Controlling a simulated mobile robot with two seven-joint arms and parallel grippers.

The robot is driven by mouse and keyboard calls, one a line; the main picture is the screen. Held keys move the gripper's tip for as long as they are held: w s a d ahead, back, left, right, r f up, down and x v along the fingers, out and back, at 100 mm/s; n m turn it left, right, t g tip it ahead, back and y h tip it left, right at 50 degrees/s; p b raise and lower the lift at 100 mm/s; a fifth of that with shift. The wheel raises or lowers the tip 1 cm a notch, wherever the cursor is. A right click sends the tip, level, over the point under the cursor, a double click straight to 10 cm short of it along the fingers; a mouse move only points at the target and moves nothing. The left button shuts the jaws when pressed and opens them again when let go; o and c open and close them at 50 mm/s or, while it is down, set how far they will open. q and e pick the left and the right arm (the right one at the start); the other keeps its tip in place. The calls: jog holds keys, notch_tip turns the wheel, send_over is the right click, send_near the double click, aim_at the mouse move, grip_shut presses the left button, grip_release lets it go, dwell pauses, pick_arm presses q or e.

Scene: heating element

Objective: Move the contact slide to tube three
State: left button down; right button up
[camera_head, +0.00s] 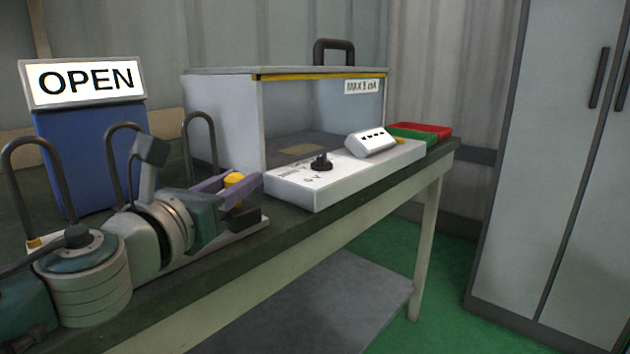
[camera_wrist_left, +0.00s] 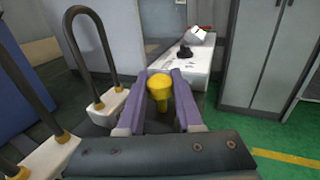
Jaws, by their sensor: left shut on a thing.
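The contact slide shows as a yellow knob (camera_head: 234,179) between the purple fingertips of my left gripper (camera_head: 238,190). In the left wrist view the fingers close on either side of the yellow knob (camera_wrist_left: 158,88). The gripper sits beside the right-hand dark U-shaped tube (camera_head: 201,128), near the right end of a pale base (camera_head: 255,228). Two more tubes stand to the left, a middle one (camera_head: 112,135) and a left one (camera_head: 35,150). My arm hides much of the base and the slide's lower part. My right gripper is not in view.
An open-fronted glass case (camera_head: 222,120) stands behind. A white control box (camera_head: 318,183) with a black knob lies to the right, with red and green items (camera_head: 425,130) beyond. A blue panel with an OPEN sign (camera_head: 82,82) stands behind the tubes. A grey cabinet (camera_head: 540,150) is far right.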

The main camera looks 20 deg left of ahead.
pick_arm(q)
jog(key=shift+f, duration=0.15)
jog(key=c, duration=0.6)
grip_release()
jog(key=shift+w+d, duration=0.1)
jog(key=shift+o, duration=0.2)
jog(key=s, duration=1)
jog(key=shift+p, duration=0.3)
jog(key=shift+r, duration=0.25)
